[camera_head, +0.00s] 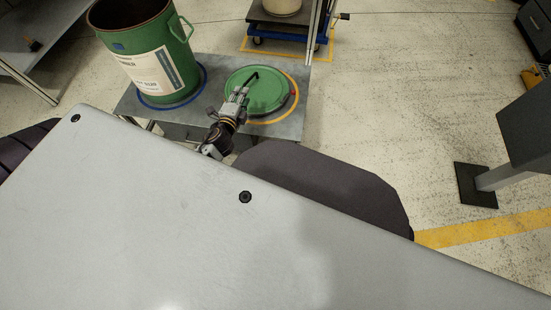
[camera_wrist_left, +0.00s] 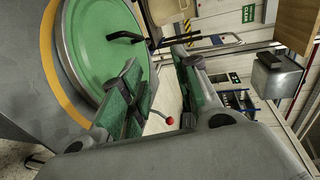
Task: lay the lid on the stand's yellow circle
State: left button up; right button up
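The green lid (camera_head: 268,92) with its black handle appears to lie flat on the yellow circle (camera_head: 291,108) of the stand (camera_head: 205,117). More of the yellow ring shows at the right and near side. My left gripper (camera_head: 240,88) is over the lid's left part, close to the handle. In the left wrist view the lid (camera_wrist_left: 100,38) and the yellow circle (camera_wrist_left: 55,70) show beyond the fingers. The two fingers (camera_wrist_left: 160,88) are apart with nothing between them, and the handle (camera_wrist_left: 125,37) is outside them. My right gripper is not in view.
A green open drum (camera_head: 130,45) with a white label stands on the stand's blue circle (camera_head: 195,95), left of the lid. A blue cart (camera_head: 285,25) stands behind the stand. A red-knobbed lever (camera_wrist_left: 169,120) shows near the fingers. The floor right of the stand is clear.

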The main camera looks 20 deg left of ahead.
pick_arm(q)
jog(key=s+d+f+n+g+h, duration=0.3)
jog(key=s+d+f+n+g, duration=0.1)
jog(key=s+d, duration=0.5)
jog(key=s+d+f+n+g+h, duration=0.3)
jog(key=s+d+f+n+g, duration=0.2)
jog(key=s+d+n, duration=0.4)
jog(key=d, duration=0.3)
jog(key=shift+s+d+n+g+h, duration=0.2)
jog(key=shift+d+n+g+h, duration=0.1)
jog(key=shift+d+g+h, duration=0.1)
jog(key=shift+a, duration=0.1)
